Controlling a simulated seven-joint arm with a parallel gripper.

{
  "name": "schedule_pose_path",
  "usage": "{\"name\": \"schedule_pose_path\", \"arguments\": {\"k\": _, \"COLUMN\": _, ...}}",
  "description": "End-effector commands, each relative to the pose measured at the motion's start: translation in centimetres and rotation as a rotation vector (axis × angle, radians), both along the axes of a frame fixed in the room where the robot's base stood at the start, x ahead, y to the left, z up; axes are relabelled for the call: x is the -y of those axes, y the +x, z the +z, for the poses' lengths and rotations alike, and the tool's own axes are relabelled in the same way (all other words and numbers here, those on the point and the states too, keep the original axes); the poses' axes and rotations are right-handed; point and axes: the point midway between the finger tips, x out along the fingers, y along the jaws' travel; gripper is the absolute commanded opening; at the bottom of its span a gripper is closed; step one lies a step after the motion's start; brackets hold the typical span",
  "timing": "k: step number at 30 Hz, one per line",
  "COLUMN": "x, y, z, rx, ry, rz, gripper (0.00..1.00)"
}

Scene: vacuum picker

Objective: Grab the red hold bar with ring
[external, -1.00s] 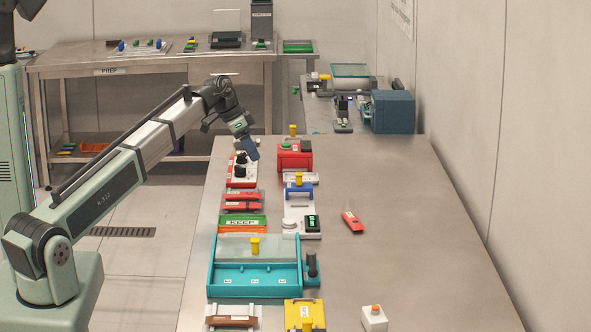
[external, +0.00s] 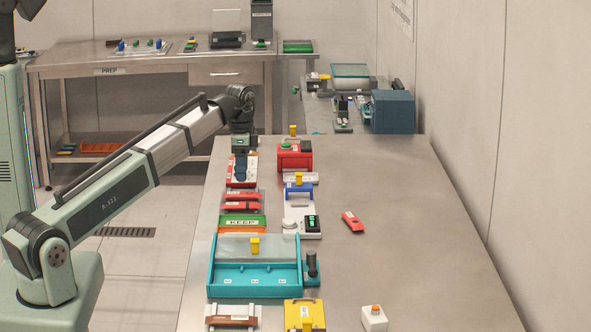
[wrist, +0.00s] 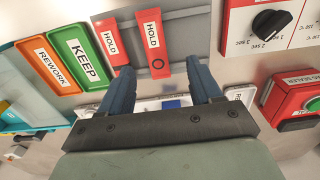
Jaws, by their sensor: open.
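The red hold bar with ring (wrist: 154,40) lies on a grey rack (wrist: 185,45), with a dark ring mark near its close end and the word HOLD on a white label. A second red HOLD bar (wrist: 111,42) lies left of it. In the external view, two red bars sit side by side; the farther one (external: 243,196) appears to be the ringed one. My gripper (wrist: 160,66) is open and empty. In the wrist picture the ringed end shows between its fingertips. In the external view my gripper (external: 241,172) points down over the dial panel, just beyond the bars.
A red-edged dial panel (wrist: 283,14) adjoins the rack. Green KEEP (wrist: 88,58) and orange REWORK (wrist: 52,68) labelled pieces lie on the other side. A loose red piece (external: 352,221) lies on the table. The table's right side (external: 400,190) is mostly clear.

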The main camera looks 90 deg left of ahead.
Motion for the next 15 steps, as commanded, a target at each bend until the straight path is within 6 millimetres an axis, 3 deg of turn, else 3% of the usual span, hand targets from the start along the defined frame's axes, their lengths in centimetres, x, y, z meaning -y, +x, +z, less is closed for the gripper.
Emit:
{"name": "schedule_pose_path", "arguments": {"k": 10, "x": 0.1, "y": 0.0, "z": -1.5, "rx": 0.001, "ry": 0.0, "rz": 0.0, "gripper": 0.64}}
{"name": "schedule_pose_path", "arguments": {"k": 15, "x": 0.6, "y": -0.2, "z": -3.3, "rx": -0.001, "ry": -0.002, "rz": 0.0, "gripper": 0.64}}
